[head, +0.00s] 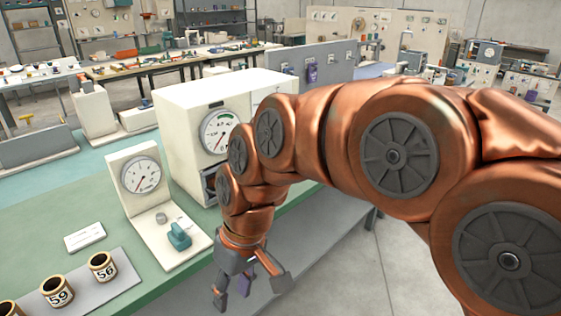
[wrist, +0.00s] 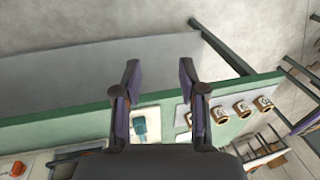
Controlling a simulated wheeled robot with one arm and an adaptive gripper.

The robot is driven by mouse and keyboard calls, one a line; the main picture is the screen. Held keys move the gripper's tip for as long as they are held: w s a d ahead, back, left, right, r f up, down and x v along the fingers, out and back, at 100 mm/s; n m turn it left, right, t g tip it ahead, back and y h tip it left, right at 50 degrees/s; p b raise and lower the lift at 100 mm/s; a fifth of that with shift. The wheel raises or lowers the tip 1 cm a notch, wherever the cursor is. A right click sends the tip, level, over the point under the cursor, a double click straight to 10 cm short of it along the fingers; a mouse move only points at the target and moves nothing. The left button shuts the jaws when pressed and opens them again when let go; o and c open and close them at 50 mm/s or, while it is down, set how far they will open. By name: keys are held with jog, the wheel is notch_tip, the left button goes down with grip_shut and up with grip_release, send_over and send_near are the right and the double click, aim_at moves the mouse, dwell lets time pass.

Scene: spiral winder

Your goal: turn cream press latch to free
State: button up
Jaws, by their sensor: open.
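A cream box-shaped machine (head: 180,125) with a round dial stands on the green bench, partly hidden behind my arm. A smaller cream gauge stand (head: 133,205) is left of it, with a teal knob (head: 179,236) on its base; the knob also shows in the wrist view (wrist: 140,126). An orange-red handle (wrist: 18,168) sits at the lower left of the wrist view, on a pale surface. I cannot tell which of these is the press latch. My gripper (head: 248,288) is open and empty, by the bench's front edge; its fingers (wrist: 160,80) are apart in the wrist view.
Brown-and-cream cups numbered 59 (head: 57,292) and 56 (head: 102,267) stand on a grey plate (head: 128,272) at the left. A small white card (head: 85,237) lies behind them. A grey lower shelf (head: 320,228) runs under the bench. Open floor (head: 350,275) lies in front.

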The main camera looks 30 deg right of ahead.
jog(key=w+a+r+n+t+y+b, duration=0.1)
jog(key=w+r+n+t+y+b, duration=0.2)
jog(key=w, duration=1.4)
jog(key=w+d+t+y+b, duration=0.1)
jog(key=w+d+t+b, duration=0.15)
jog(key=w+d, duration=0.35)
jog(key=w+d+t+y+b, duration=0.1)
jog(key=w+d+t+b, duration=0.2)
jog(key=w, duration=0.6)
jog(key=w+d+f+m+t+h+b, duration=0.1)
jog(key=w+d+f+t+h+b, duration=0.15)
jog(key=d, duration=0.85)
jog(key=w+d+f+m+t+h+b, duration=0.1)
jog(key=w+d+f, duration=0.25)
jog(key=d, duration=0.75)
jog(key=w+d+f+m+t+h+b, duration=0.1)
jog(key=w+d+f+b, duration=0.15)
jog(key=d, duration=0.85)
jog(key=shift+p+x, duration=1)
jog(key=shift+x, duration=3.15)
jog(key=shift+a+r, duration=0.15)
jog(key=shift+c, duration=0.2)
